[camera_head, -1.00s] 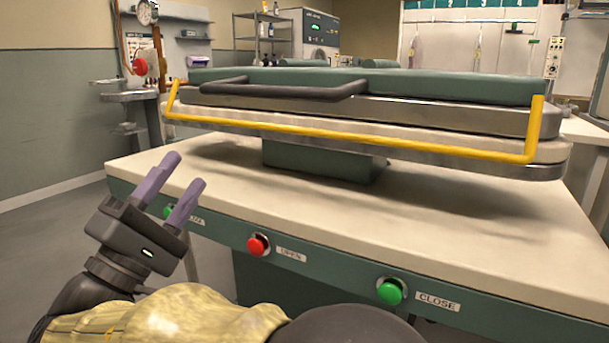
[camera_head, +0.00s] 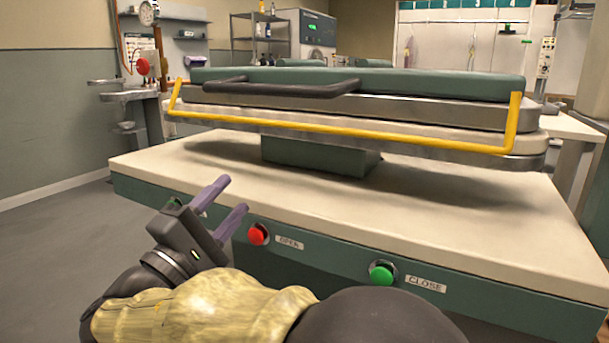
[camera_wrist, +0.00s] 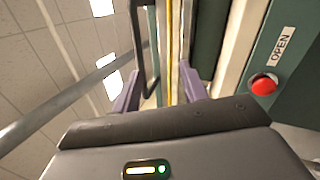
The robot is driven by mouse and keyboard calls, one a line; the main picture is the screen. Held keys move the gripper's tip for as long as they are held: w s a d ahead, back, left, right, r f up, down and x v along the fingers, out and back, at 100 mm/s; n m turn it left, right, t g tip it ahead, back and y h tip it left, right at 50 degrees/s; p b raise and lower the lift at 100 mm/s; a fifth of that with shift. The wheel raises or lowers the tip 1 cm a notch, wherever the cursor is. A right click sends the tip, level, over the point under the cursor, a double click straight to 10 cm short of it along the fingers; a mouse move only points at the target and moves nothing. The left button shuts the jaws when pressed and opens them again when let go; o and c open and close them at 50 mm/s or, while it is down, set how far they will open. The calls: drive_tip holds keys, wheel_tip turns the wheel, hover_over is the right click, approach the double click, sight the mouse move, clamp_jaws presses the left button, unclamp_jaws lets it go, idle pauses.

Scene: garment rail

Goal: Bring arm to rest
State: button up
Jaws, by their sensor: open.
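My gripper (camera_head: 228,204) is at the lower left of the head view, in front of the press table's front edge. Its two purple fingers are apart with nothing between them. In the wrist view the fingers (camera_wrist: 158,95) frame part of the press, and the wrist picture is turned on its side. My arm is bent low in the foreground and hides part of the table's front panel.
A garment press (camera_head: 340,110) with a yellow bar (camera_head: 330,132) sits closed on the pale table (camera_head: 190,165). A red OPEN button (camera_head: 258,234) is close right of my gripper; a green CLOSE button (camera_head: 381,273) is farther right. Floor (camera_head: 60,240) at left is clear.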

drive_tip(key=w+d+f+g+y, duration=0.1)
drive_tip(key=w+d+f+g, duration=0.1)
drive_tip(key=d+f+g, duration=0.5)
drive_tip(key=w+d+f+g, duration=0.2)
drive_tip(key=d+f+g, duration=0.1)
drive_tip(key=d+f, duration=0.75)
drive_tip(key=s+d+f+m+g+y, duration=0.3)
drive_tip(key=s+d+f+m+y, duration=0.3)
drive_tip(key=f, duration=0.4)
drive_tip(key=s+d+f+m+g+y, duration=0.4)
drive_tip(key=s+f+m, duration=0.3)
drive_tip(key=f+m, duration=0.15)
drive_tip(key=w+p+v, duration=0.3)
drive_tip(key=p+v, duration=1.5)
drive_tip(key=w+r+p+v, duration=0.1)
drive_tip(key=w+p+v, duration=0.3)
drive_tip(key=p+v, duration=1.4)
drive_tip(key=w+d+r+p+v, duration=0.1)
drive_tip(key=w+p+v, duration=0.3)
drive_tip(key=p+v, duration=1.4)
drive_tip(key=shift+w+a+r+p, duration=0.3)
drive_tip(key=shift+r+p, duration=0.25)
drive_tip(key=shift+p, duration=0.65)
drive_tip(key=shift+n, duration=0.25)
